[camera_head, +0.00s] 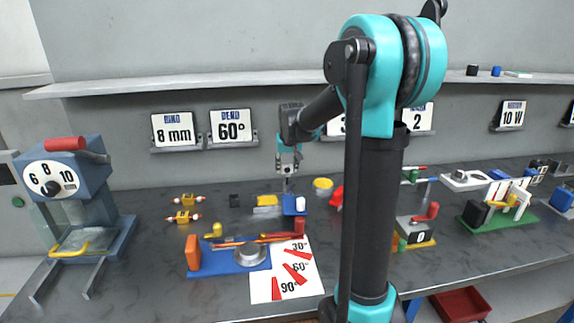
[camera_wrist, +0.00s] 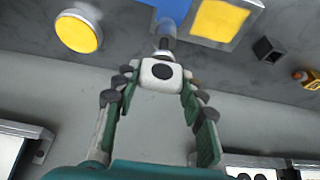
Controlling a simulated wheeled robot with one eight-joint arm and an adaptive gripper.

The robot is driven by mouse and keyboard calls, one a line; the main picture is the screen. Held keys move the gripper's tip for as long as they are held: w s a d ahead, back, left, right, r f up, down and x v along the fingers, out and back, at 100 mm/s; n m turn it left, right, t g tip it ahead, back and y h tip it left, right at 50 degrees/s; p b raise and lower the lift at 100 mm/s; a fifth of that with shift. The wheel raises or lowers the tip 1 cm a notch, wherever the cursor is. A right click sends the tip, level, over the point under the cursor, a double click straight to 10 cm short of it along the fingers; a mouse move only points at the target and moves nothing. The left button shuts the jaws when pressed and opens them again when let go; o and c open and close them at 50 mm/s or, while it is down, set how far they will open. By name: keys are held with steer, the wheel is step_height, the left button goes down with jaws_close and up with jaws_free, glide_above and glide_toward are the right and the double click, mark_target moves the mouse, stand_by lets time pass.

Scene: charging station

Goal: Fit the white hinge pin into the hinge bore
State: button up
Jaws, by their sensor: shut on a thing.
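My gripper (camera_head: 287,172) points down above the bench, at the back edge of a small blue block (camera_head: 293,206). In the wrist view my gripper (camera_wrist: 161,76) is shut on a white piece with a dark round spot (camera_wrist: 162,72), which looks like the white hinge pin. A grey shaft (camera_wrist: 166,38) runs from it toward the blue block (camera_wrist: 173,10). I cannot tell whether the shaft touches the block or enters it. A small white cylinder (camera_head: 300,202) stands at the blue block's right side. The hinge bore is not clearly visible.
A yellow disc (camera_head: 322,184) and a red part (camera_head: 337,196) lie right of the gripper. A yellow block (camera_head: 267,200) and a black block (camera_head: 234,201) lie left. A blue bending fixture (camera_head: 215,262) and angle card (camera_head: 263,288) are in front.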

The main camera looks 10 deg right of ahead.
steer(key=shift+f, duration=1.3)
steer(key=shift+f, duration=0.15)
steer(key=o, duration=1.2)
